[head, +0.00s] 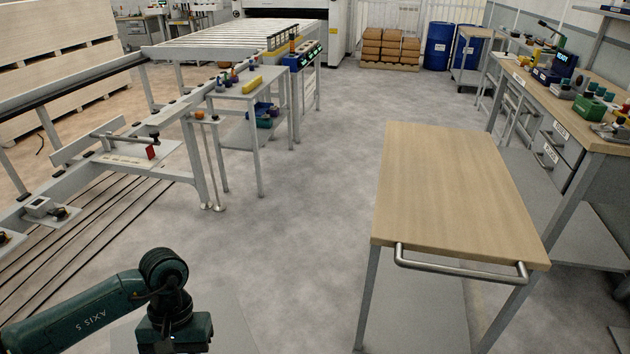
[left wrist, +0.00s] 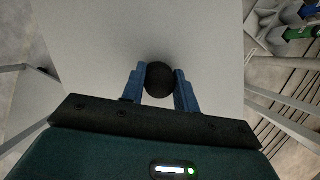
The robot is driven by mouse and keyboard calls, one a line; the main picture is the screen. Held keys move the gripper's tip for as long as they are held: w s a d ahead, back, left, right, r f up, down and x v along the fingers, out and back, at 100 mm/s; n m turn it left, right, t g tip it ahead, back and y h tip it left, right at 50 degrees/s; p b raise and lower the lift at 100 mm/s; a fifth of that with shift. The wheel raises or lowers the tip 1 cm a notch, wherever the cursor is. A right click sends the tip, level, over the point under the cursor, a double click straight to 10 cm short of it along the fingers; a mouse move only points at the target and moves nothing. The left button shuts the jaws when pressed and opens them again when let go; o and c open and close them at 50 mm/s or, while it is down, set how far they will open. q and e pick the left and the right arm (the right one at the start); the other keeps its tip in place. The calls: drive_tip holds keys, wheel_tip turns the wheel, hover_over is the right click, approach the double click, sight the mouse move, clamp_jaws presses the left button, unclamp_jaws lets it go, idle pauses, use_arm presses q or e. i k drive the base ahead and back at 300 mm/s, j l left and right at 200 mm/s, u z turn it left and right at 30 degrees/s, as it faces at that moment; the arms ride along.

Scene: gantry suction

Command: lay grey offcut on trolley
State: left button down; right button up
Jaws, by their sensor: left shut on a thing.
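The grey offcut (left wrist: 100,50) is a flat, pale grey sheet with a black round knob (left wrist: 160,80) on it. My left gripper (left wrist: 159,82) is shut on the knob, with one blue finger on each side. In the head view the offcut (head: 237,325) shows partly at the bottom left, beneath my left gripper (head: 175,335), whose fingertips are hidden there. The trolley (head: 450,185) stands to the right, apart from the offcut. It has a bare wooden top and a metal bar handle (head: 460,266) at its near end. My right gripper is not in view.
A steel frame with rails (head: 90,165) runs along the left, with a small side table (head: 235,92) beside it. A workbench (head: 570,110) with tools stands at the right. The grey floor (head: 310,200) between the frame and the trolley is clear.

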sight(440, 178)
drive_tip(key=z, duration=1.35)
drive_tip(key=i+z, duration=0.15)
drive_tip(key=i, duration=1.35)
